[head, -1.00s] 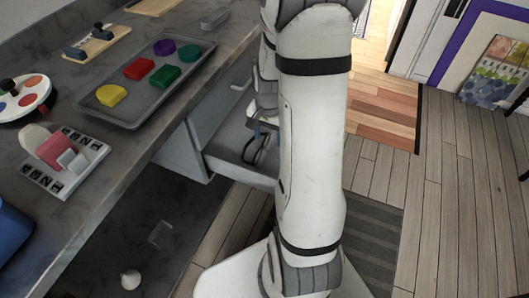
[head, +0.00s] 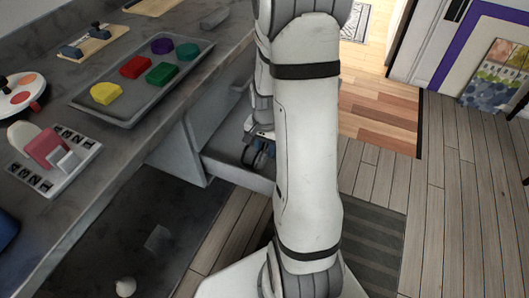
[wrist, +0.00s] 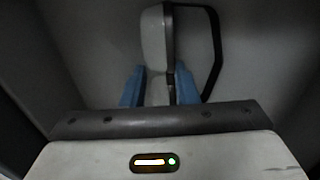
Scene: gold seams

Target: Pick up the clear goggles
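The clear goggles (wrist: 153,45) show in the wrist view as a pale grey-white piece with a dark edge and a black strap looping out to the right. They lie inside an open grey drawer. My gripper (wrist: 158,88) has its two blue fingers apart, one on each side of the near part of the goggles; whether they touch is hard to tell. In the head view my gripper (head: 257,156) is down in the drawer, partly behind my arm, and the goggles are hardly visible there.
The drawer (head: 230,170) hangs open under the grey counter (head: 115,165), its walls close around my gripper. On the counter are a tray (head: 125,122) with several coloured blocks and a red-and-white device (head: 50,150). Wooden floor lies open to the right.

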